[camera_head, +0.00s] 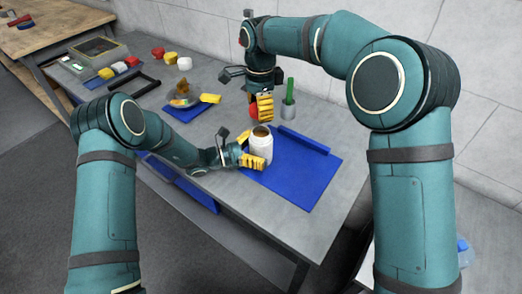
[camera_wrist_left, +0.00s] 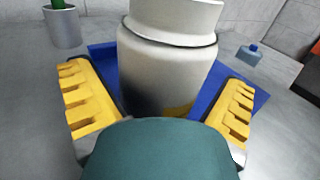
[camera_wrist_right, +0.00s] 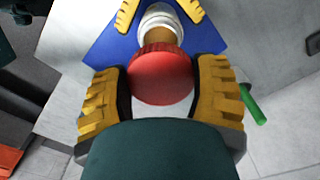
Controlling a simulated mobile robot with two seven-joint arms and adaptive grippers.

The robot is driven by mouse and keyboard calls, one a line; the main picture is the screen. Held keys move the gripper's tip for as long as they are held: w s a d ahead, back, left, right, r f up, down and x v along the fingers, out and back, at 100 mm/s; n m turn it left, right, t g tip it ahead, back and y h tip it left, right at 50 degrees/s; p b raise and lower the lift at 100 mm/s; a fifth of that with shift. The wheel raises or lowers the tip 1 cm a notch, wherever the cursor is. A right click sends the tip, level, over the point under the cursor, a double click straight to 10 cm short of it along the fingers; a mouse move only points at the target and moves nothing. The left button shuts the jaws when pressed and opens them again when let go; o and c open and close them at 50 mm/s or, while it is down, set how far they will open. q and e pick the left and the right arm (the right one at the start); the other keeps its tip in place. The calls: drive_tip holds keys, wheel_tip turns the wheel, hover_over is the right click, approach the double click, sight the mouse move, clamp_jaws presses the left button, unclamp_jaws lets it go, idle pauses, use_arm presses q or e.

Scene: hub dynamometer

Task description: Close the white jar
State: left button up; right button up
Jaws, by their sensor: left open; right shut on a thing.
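The white jar (camera_head: 260,150) stands upright at the left part of a blue mat (camera_head: 304,185). Its top is open, with something brown inside. My left gripper (camera_head: 251,152) is open with its fingers on either side of the jar; the left wrist view shows the jar (camera_wrist_left: 168,75) between the fingers, with gaps at both sides. My right gripper (camera_head: 261,107) is shut on a red lid (camera_wrist_right: 161,78) and holds it above and beyond the jar in the head view. The right wrist view shows the open jar (camera_wrist_right: 159,20) past the lid, partly hidden by it.
A grey cup with a green stick (camera_head: 289,105) stands right of my right gripper. A blue bar (camera_head: 303,140) lies along the mat's back edge. A plate with food-like pieces (camera_head: 184,100) and red, yellow and white blocks (camera_head: 119,67) are at the left.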

use_arm(q)
drive_tip(key=shift+d, duration=0.15)
drive_tip(key=c, duration=1.2)
use_arm(e)
hover_over(259, 136)
drive_tip(key=shift+d+f, duration=0.1)
drive_tip(key=shift+f, duration=2.4)
drive_tip(key=shift+f, duration=0.85)
drive_tip(key=shift+f, duration=0.55)
